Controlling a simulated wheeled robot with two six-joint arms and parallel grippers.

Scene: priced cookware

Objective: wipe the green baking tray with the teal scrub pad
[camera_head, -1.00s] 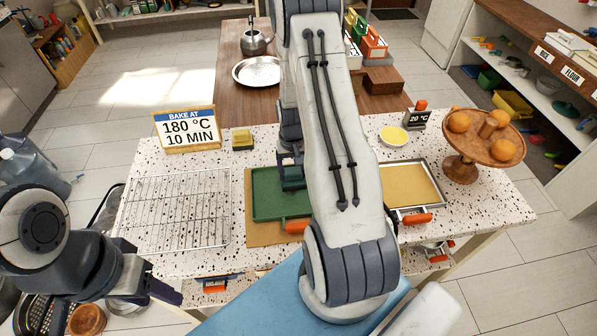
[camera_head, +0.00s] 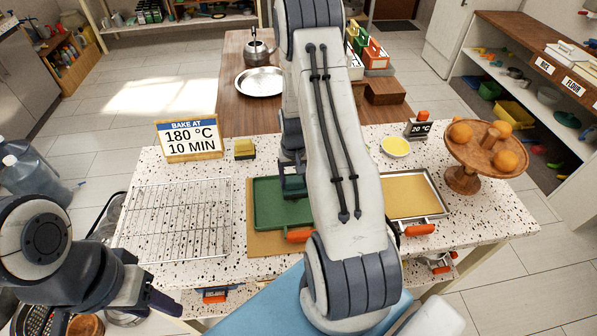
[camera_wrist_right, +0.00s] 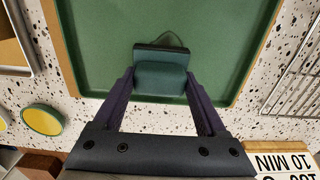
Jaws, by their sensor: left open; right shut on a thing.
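The green baking tray (camera_head: 270,205) lies on a brown board on the speckled counter. It fills the upper middle of the right wrist view (camera_wrist_right: 100,40). My right gripper (camera_wrist_right: 160,85) is shut on the teal scrub pad (camera_wrist_right: 160,78), which is over the tray near one edge. I cannot tell whether the pad touches the tray. A thin dark curved line shows on the tray just beyond the pad. In the head view my right arm hides the tray's right part and most of the gripper. My left gripper (camera_head: 160,302) is open and empty at the lower left, off the counter's front edge.
A wire rack (camera_head: 180,218) lies left of the tray, with the bake sign (camera_head: 189,138) behind it. A yellow sponge (camera_head: 245,149) sits behind the tray.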

